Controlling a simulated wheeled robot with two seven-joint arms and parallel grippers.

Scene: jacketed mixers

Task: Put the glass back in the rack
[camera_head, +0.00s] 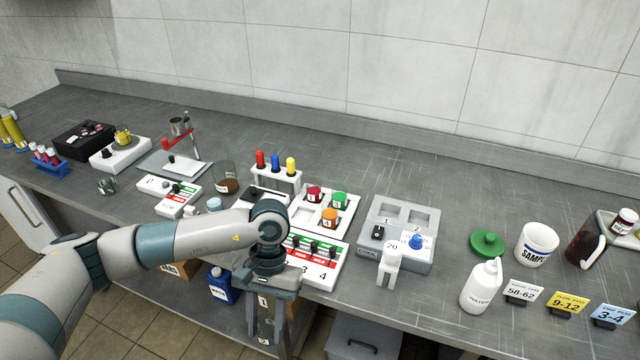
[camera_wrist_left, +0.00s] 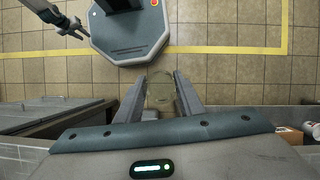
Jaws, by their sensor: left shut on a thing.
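My left gripper (camera_head: 270,318) points down in front of the counter's front edge, over the floor side. In the left wrist view its two fingers (camera_wrist_left: 159,98) are shut on a clear, pale glass (camera_wrist_left: 160,88), which sits between the fingertips. A white stand (camera_head: 290,183) with red, blue and yellow-topped pieces is behind the gripper on the counter. A blue rack (camera_head: 52,168) with several tubes is at the far left. I cannot tell which one is the glass's rack. A dark gripper, probably my right one (camera_wrist_left: 70,27), shows small at top left in the wrist view.
A white tray (camera_head: 297,217) with coloured jars and a grey two-slot block (camera_head: 427,262) stand on the counter near my arm. A white bottle (camera_head: 481,287), sample tub (camera_head: 537,245) and number cards are at right. Clear counter (camera_head: 400,165) lies along the back wall.

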